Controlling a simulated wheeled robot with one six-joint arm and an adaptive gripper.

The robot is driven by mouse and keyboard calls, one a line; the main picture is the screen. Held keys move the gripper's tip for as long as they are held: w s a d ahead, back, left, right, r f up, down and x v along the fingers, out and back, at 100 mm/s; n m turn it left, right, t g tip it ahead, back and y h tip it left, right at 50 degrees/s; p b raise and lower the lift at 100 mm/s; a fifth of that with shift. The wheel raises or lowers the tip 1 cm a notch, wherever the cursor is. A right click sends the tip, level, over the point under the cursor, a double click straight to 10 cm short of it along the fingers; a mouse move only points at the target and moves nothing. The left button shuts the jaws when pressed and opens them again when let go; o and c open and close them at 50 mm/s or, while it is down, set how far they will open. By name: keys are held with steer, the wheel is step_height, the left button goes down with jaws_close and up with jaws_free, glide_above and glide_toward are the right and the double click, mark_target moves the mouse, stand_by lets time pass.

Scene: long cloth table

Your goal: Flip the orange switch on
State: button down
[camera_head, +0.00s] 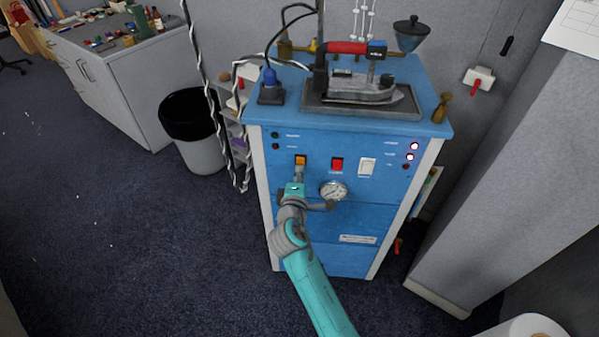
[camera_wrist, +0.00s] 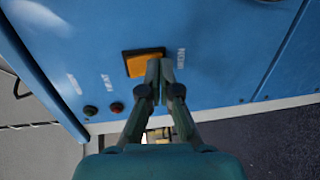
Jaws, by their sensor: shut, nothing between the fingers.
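The orange switch (camera_head: 300,160) is on the front panel of the blue cabinet (camera_head: 335,225), left of the red switch. In the wrist view the orange switch (camera_wrist: 146,63) shows just beyond my fingertips, partly covered by them. My gripper (camera_head: 299,172) is shut and empty, with its fingertips at the lower part of the switch. In the wrist view my gripper (camera_wrist: 163,68) has its two fingers together at the switch's edge. I cannot tell whether the tips touch it, or which way the switch is set.
Two indicator lights at the right glow. An iron (camera_head: 362,88) stands on top of the cabinet. A waste bin (camera_head: 193,130) stands at the left.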

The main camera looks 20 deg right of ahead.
steer(key=v, duration=1.1)
steer(key=shift+s, duration=0.2)
steer(key=shift+a, duration=0.1)
steer(key=s+d+f+m+y, duration=0.1)
steer(key=s+f+y, duration=0.1)
steer(key=s+f, duration=0.35)
steer(key=s+d+f+m+g+y, duration=0.1)
steer(key=s+f+y, duration=0.1)
steer(key=s, duration=0.6)
steer(key=s+d+f+m+y, duration=0.1)
steer(key=s+f+y, duration=0.1)
steer(key=s+f, duration=0.35)
steer(key=s+r+m, duration=0.5)
steer(key=s+r, duration=0.1)
steer(key=s, duration=0.6)
steer(key=s+d+r+m, duration=0.1)
steer(key=s+r+m, duration=0.4)
steer(key=s, duration=0.7)
steer(key=shift+d+r+t+y, duration=0.3)
steer(key=shift+d+r+y, duration=0.1)
steer(key=shift+r, duration=0.1)
